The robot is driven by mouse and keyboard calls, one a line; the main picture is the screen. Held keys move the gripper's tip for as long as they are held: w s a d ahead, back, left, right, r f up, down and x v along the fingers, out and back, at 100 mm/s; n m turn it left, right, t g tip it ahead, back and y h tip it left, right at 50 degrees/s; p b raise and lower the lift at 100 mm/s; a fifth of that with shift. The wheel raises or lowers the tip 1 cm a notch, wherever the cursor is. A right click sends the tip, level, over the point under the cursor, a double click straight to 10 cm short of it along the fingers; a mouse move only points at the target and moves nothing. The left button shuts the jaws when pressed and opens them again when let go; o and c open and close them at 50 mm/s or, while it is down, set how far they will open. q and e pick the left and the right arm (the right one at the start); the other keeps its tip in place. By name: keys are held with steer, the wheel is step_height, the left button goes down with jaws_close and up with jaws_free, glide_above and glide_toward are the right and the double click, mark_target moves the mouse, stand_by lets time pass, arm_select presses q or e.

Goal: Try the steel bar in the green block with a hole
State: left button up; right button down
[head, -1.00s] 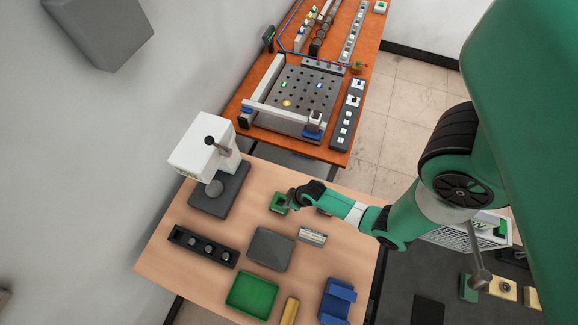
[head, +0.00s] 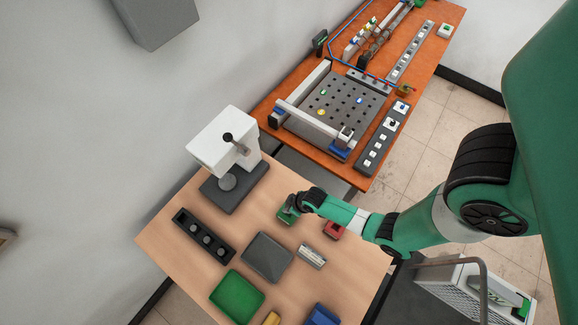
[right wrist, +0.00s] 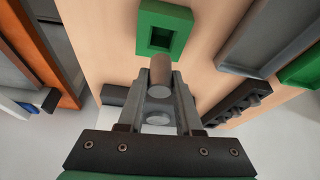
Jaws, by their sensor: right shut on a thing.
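The green block with a square hole (right wrist: 163,30) lies on the light wooden table. In the head view the green block (head: 285,216) is partly covered by my right gripper (head: 295,207). In the right wrist view my right gripper (right wrist: 161,82) is shut on the steel bar (right wrist: 160,69), a short brownish-grey cylinder. The bar's far end shows right beside the near edge of the hole; I cannot tell its height above the block or whether they touch. In the head view the bar is hidden by the gripper. My left gripper is not in view.
A white press on a dark base (head: 234,186) stands behind left. A black rack (head: 204,236), grey tray (head: 267,257), green tray (head: 237,294), grey-white block (head: 311,256) and red block (head: 333,230) lie nearby. Bare table surrounds the green block.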

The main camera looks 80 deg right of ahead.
steer(key=shift+f+b, duration=1.75)
steer(key=shift+f, duration=0.35)
steer(key=shift+f+b, duration=0.5)
steer(key=shift+f, duration=0.1)
steer(key=c, duration=0.5)
jaws_free()
steer(key=p+v, duration=0.7)
steer(key=v, duration=0.4)
steer(key=shift+r, duration=0.35)
